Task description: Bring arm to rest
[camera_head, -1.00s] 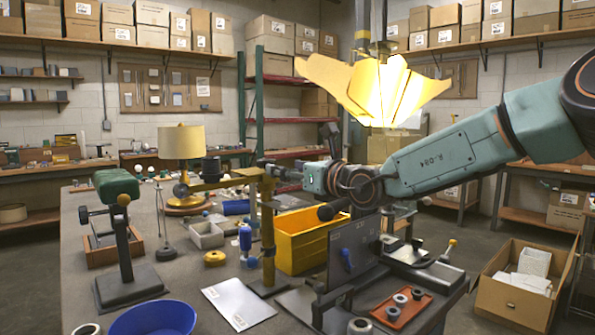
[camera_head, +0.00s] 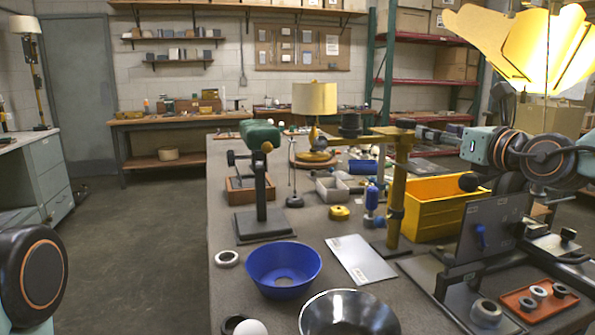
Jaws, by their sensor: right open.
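My right arm comes in from the right edge, with its teal wrist above the upright dark plate (camera_head: 490,235). My right gripper (camera_head: 436,138) points left, its dark fingers open near the top of the yellow post (camera_head: 397,195). The fingers are small and partly lost against the background; I cannot tell whether they touch the post. Nothing shows held between them. A black and teal joint of my left arm fills the lower left corner; my left gripper is outside the view.
A yellow petal lampshade (camera_head: 525,45) hangs above my right arm. The yellow bin (camera_head: 425,218) stands below it. A green-topped stand (camera_head: 262,180), blue bowl (camera_head: 284,268), dark shiny bowl (camera_head: 345,315) and red tray (camera_head: 540,302) crowd the bench. Open floor lies left of it.

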